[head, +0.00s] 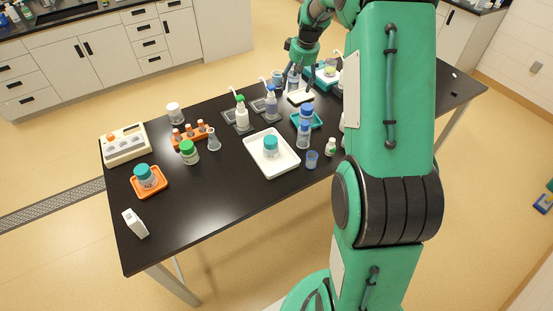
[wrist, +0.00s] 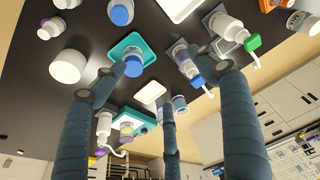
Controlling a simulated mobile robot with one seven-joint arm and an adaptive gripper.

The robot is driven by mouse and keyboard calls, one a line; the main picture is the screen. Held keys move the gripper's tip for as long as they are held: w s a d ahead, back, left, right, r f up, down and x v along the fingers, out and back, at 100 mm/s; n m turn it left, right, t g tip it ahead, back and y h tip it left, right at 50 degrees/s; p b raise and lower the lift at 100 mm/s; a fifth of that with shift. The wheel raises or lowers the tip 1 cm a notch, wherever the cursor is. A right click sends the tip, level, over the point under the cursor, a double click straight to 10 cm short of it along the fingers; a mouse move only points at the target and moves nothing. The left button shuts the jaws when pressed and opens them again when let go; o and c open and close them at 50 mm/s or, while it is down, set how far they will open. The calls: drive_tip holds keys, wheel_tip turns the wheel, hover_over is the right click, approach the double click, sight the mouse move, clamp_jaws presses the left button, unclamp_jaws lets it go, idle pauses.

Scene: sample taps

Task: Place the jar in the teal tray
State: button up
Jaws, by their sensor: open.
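The teal tray (head: 318,124) lies on the black table, right of centre in the head view, and also shows in the wrist view (wrist: 119,47). A jar with a blue lid (head: 306,113) stands in it, upright; its lid also shows in the wrist view (wrist: 133,66). My gripper (head: 298,84) is above the table, behind this tray in the head view. Its fingers are spread open, with nothing between them in the wrist view. Two teal-lidded jars stand elsewhere, one in the white tray (head: 271,146) and one in the orange tray (head: 146,175).
Another teal-edged holder (wrist: 148,119) bears a container. The table's front left is mostly bare.

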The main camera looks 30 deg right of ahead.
drive_tip(key=s+a+r+t, duration=0.1)
drive_tip(key=s+a+r, duration=0.75)
drive_tip(key=a, duration=0.25)
drive_tip(key=s+a+r, duration=0.8)
drive_tip(key=a+r, duration=0.1)
drive_tip(key=a, duration=0.2)
drive_tip(key=s+a, duration=0.4)
drive_tip(key=s, duration=0.5)
drive_tip(key=s+a+t, duration=0.1)
drive_tip(key=s+a, duration=0.3)
drive_tip(key=s, duration=0.5)
drive_tip(key=s+a, duration=0.4)
drive_tip(key=s, duration=0.4)
drive_tip(key=shift+s+a+f+t, duration=0.25)
drive_tip(key=shift+s+f+t, duration=0.1)
drive_tip(key=shift+s+t, duration=0.05)
wheel_tip(320, 180, down, 4)
drive_tip(key=b, duration=0.3)
drive_tip(key=shift+r+b, duration=0.25)
drive_tip(key=shift+b, duration=0.05)
